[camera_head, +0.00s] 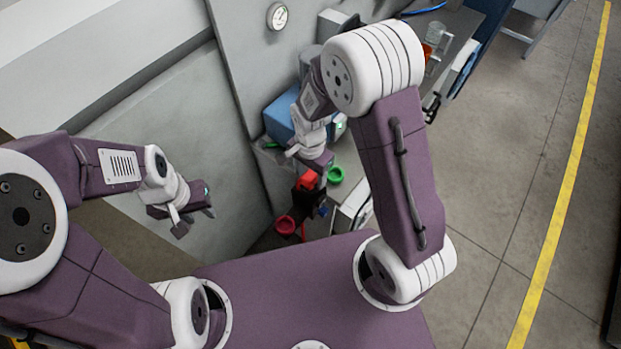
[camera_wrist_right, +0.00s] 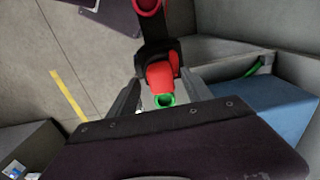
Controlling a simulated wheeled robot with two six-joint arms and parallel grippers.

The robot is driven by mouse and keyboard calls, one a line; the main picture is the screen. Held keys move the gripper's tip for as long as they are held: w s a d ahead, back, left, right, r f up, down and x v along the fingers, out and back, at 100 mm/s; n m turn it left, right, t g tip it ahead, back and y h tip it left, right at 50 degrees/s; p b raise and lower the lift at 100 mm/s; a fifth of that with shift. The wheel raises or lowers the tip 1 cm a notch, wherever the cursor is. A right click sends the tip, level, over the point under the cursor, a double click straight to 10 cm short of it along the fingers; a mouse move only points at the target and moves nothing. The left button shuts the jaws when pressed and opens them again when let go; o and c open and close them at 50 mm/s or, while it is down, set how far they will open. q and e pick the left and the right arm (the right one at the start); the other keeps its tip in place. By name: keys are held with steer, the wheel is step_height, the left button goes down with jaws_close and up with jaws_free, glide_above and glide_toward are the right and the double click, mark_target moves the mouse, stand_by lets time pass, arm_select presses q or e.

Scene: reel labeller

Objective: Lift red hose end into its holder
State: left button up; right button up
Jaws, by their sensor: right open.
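A red piece (camera_head: 307,180), apparently the red hose end, shows at a black block (camera_head: 310,198) below my right gripper (camera_head: 314,168). In the right wrist view the red piece (camera_wrist_right: 160,75) lies between the two spread fingers, with the black block (camera_wrist_right: 155,50) beyond it. I cannot tell whether the fingers touch it. A red ring (camera_head: 285,224), perhaps its holder, is lower left of the block; it also shows at the top of the wrist view (camera_wrist_right: 148,5). My left gripper (camera_head: 194,219) is open and empty, away to the left.
A green ring (camera_head: 336,175) is close to the right gripper. A blue box (camera_head: 282,116) stands behind it on the grey bench. A gauge (camera_head: 277,16) is on the wall panel. Open floor with a yellow line (camera_head: 560,212) is at the right.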

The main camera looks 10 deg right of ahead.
steer(key=shift+a+f, duration=0.1)
steer(key=shift+f, duration=0.35)
steer(key=shift+a, duration=0.15)
steer(key=c, duration=0.7)
arm_select(q)
steer(key=shift+a, duration=0.2)
arm_select(e)
jaws_close()
steer(key=shift+r, duration=0.1)
